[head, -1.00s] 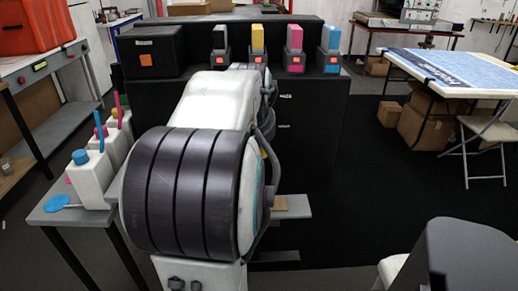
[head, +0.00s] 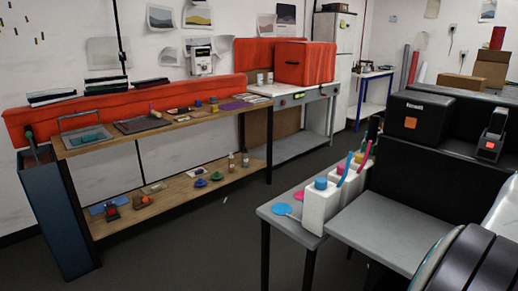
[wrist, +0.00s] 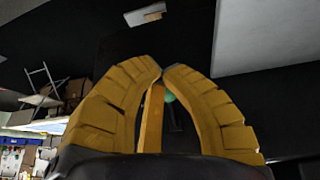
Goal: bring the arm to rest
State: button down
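My gripper (wrist: 161,70) shows in the wrist view with its ribbed yellow fingers curved together, the tips meeting or nearly so. I see no object between the tips. Behind the fingers there is a dark surface, and a small greenish spot shows through the gap; I cannot tell what it is. In the head view only the dark, ribbed part of my arm (head: 482,262) shows, at the lower right edge. My gripper is outside the head view.
A grey side table (head: 392,232) with white bottles (head: 320,207) stands close to my arm. A black printer body (head: 420,178) is behind it. A wooden workbench (head: 182,128) with several items runs along the left wall.

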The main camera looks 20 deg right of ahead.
jog(key=a+f+y+p, duration=0.1)
jog(key=a+f+y, duration=0.1)
jog(key=a+f, duration=0.35)
jog(key=a+f+y, duration=0.2)
jog(key=a+f, duration=0.1)
jog(key=a, duration=0.6)
jog(key=w+a+r+n+p, duration=0.2)
jog(key=a+n, duration=0.2)
jog(key=a, duration=0.4)
jog(key=w+a+r+n+t+y+p, duration=0.1)
jog(key=w+a+r+n+p, duration=0.1)
jog(key=a+n, duration=0.3)
jog(key=w+a+r+n+p, duration=0.2)
jog(key=a+r+n+p, duration=0.2)
jog(key=a, duration=0.7)
jog(key=shift+r+t+y, duration=0.2)
jog(key=shift+t+y, duration=0.1)
jog(key=shift+t, duration=0.1)
